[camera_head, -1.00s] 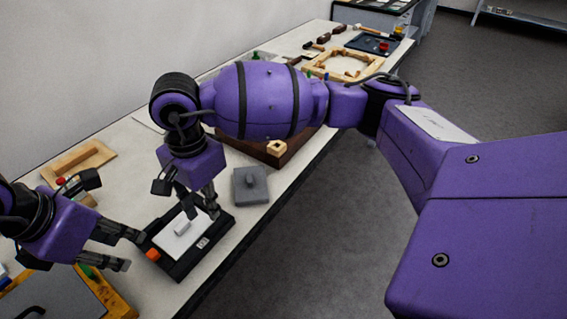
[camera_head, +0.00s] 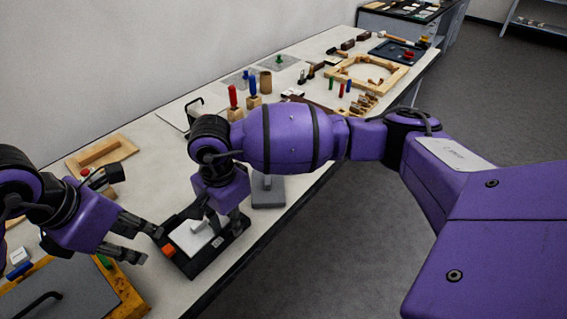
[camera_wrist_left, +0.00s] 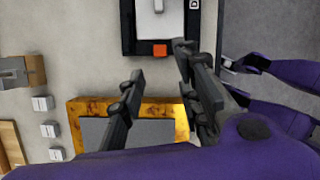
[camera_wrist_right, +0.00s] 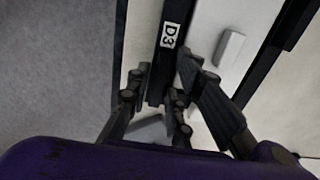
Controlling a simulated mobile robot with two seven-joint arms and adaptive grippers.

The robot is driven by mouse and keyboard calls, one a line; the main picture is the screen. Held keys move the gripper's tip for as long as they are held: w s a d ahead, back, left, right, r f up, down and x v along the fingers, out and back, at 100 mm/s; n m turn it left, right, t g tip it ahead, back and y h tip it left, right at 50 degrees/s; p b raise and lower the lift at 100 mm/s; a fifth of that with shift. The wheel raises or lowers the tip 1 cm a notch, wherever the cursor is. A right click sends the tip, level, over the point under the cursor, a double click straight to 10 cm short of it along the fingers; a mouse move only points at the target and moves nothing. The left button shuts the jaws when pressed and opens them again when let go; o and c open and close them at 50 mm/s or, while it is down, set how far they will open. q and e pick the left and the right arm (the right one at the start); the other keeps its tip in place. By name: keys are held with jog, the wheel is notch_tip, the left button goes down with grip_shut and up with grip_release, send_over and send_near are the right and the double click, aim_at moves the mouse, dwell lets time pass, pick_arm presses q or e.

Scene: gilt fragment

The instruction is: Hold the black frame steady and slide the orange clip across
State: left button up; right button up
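The black frame (camera_head: 186,264) lies flat on the bench with a white plate (camera_head: 196,238) inside it and a small raised block on the plate. The orange clip (camera_head: 168,250) sits at the frame's left end and also shows in the left wrist view (camera_wrist_left: 160,50). My left gripper (camera_head: 152,246) is open and empty, just left of the clip and apart from it. My right gripper (camera_head: 226,228) is at the frame's right end. In the right wrist view its fingers (camera_wrist_right: 162,78) close around the frame's bar by the D3 label (camera_wrist_right: 170,35).
A grey panel in a yellow-brown frame (camera_head: 128,300) lies near my left gripper. A grey block with a knob (camera_head: 268,192) stands beyond my right gripper. Wooden frames (camera_head: 103,155) and tools lie farther back. The bench's front edge runs close to the black frame.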

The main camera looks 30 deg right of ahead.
aim_at(169, 251)
jog(key=shift+r, duration=0.1)
grip_shut()
pick_arm(q)
jog(key=shift+a, duration=0.1)
jog(key=shift+c, duration=1.2)
jog(key=a, duration=0.1)
jog(key=a+m, duration=0.1)
jog(key=a, duration=0.1)
jog(key=s+a+m, duration=0.1)
jog(key=a, duration=0.1)
jog(key=shift+a+f+h, duration=0.15)
jog(key=shift+f+h, duration=0.15)
jog(key=shift+f, duration=0.1)
grip_shut()
pick_arm(e)
jog(key=shift+a, duration=0.1)
pick_arm(q)
jog(key=x, duration=0.9)
jog(key=shift+s+f, duration=0.1)
jog(key=shift+f, duration=0.3)
jog(key=shift+w+d, duration=0.2)
jog(key=shift+d, duration=0.4)
jog(key=shift+w+d, duration=0.2)
jog(key=shift+d, duration=0.35)
jog(key=shift+a+r, duration=0.1)
